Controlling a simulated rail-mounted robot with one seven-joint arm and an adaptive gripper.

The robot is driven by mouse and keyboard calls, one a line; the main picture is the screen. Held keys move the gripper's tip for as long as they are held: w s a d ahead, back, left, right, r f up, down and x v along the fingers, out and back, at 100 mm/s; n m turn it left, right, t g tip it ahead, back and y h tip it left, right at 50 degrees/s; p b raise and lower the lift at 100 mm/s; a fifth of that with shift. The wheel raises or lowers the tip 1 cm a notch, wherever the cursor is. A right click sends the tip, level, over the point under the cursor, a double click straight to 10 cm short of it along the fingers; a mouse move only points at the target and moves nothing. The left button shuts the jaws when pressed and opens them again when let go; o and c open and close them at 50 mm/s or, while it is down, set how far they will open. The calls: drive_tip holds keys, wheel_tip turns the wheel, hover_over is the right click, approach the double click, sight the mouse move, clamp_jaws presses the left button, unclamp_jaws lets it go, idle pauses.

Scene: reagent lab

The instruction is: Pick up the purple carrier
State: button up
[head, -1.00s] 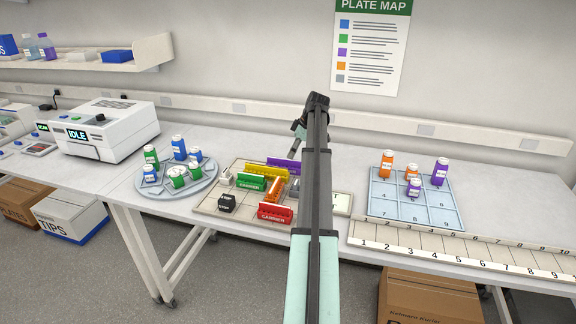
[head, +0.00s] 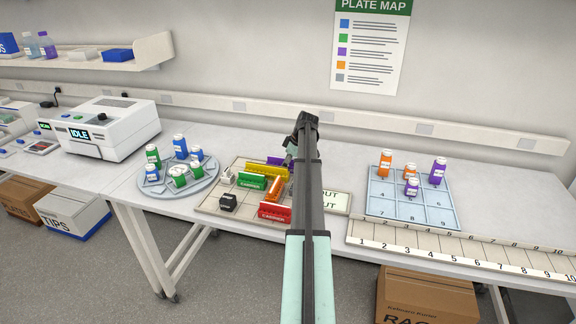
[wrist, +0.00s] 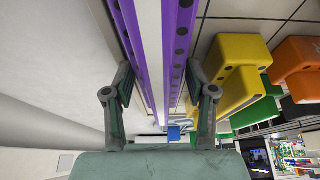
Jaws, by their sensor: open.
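The purple carrier (head: 275,161) is at the back of the tiled board, mostly hidden behind my arm in the head view. In the wrist view the long purple carrier (wrist: 181,40) runs up the picture between the two fingers of my gripper (wrist: 160,85). The fingers are open, one on each side of it, with a gap at the left; I cannot tell if the right finger touches. In the head view my gripper (head: 291,150) is over the board's back, its fingertips hidden.
A yellow carrier (head: 262,171) stands close in front, and in the wrist view it (wrist: 232,75) is right of the fingers. Green (head: 252,182), orange (head: 276,188) and red (head: 275,211) carriers and a black block (head: 228,201) share the board (head: 209,206).

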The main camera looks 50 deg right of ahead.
clamp_jaws()
drive_tip(key=shift+r, duration=0.1)
